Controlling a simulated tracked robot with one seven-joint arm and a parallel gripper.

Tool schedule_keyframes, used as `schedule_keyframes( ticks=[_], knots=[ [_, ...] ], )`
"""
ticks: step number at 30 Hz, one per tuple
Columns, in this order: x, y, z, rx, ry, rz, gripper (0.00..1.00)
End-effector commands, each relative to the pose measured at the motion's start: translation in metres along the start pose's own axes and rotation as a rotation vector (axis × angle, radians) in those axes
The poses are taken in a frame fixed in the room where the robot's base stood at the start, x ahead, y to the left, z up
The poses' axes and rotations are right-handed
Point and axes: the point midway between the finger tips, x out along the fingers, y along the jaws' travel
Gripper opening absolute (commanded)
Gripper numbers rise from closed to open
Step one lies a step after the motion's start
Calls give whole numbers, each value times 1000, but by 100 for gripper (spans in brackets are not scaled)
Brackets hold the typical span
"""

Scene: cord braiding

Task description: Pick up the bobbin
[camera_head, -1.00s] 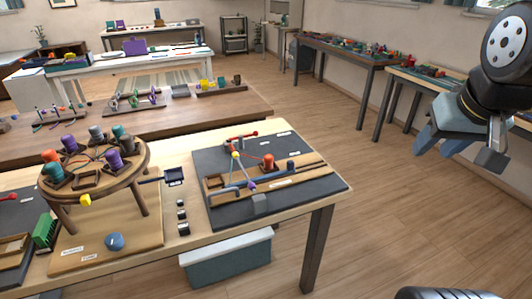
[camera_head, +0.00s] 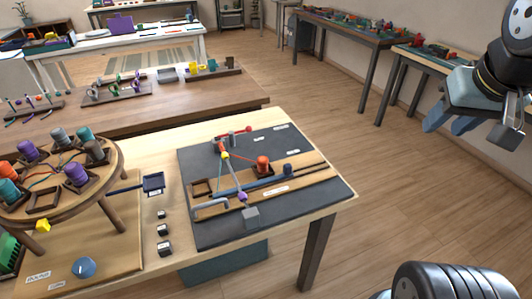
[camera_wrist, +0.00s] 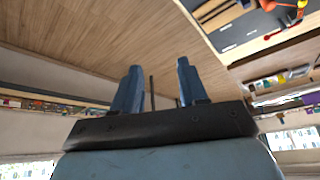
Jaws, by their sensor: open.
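An orange-red bobbin (camera_head: 263,163) stands on the wooden strip of the dark mat (camera_head: 225,228), at the right of the near table. A small dark blue bobbin-like piece (camera_head: 288,169) stands just right of it. Other bobbins sit on the round wooden braiding stand at the left: purple (camera_head: 76,173), grey (camera_head: 59,137), teal (camera_head: 85,136) and more. Which one the task means cannot be told. My gripper (camera_head: 474,122) is at the upper right of the head view, open and empty, well away from the table. Its two blue fingers stand apart in the wrist view (camera_wrist: 157,78).
The round stand (camera_head: 112,172) is cut off at the left edge. A teal bin (camera_head: 225,265) is below. Open floor lies right of the table.

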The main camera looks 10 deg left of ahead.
Motion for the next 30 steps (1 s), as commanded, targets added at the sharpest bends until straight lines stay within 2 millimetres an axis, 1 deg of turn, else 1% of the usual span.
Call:
schedule_keyframes(
  ticks=[6, 11, 13, 14, 17, 21, 23, 26, 30],
  knots=[
    [0, 0, 0, 0, 0, 0, 44],
    [2, -3, -4, -46, -10, 8, 59],
    [7, -6, -10, -119, -25, 21, 66],
    [10, -6, -14, -161, -34, 28, 67],
    [22, -18, -27, -347, -71, 53, 67],
    [44, -45, -49, -668, -127, 82, 67],
    [54, -59, -57, -808, -150, 89, 67],
    [72, -83, -69, -1042, -185, 92, 67],
    [98, -122, -82, -1372, -222, 83, 67]
  ],
)
